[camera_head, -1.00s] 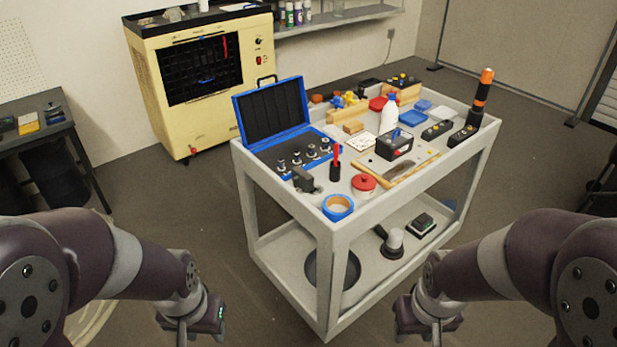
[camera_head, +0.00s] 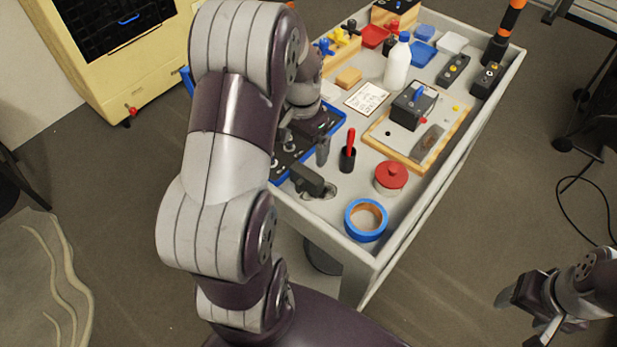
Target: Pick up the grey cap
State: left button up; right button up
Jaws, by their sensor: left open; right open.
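The blue tool case (camera_head: 308,166) lies open on the cart, with small silver-grey round pieces (camera_head: 278,166) in its black insert. I cannot tell for sure which of these is the grey cap. My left arm covers the lid and much of the insert. My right gripper (camera_head: 525,315) is open and empty, low at the right, away from the cart.
A white bottle (camera_head: 397,65) and wooden board (camera_head: 405,150) stand further right.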

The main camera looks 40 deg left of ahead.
aim_at(304, 176)
pick_arm(q)
jog(key=f, duration=1)
jog(key=shift+s+d+f, duration=0.1)
jog(key=shift+s+d, duration=0.1)
jog(key=c, duration=0.7)
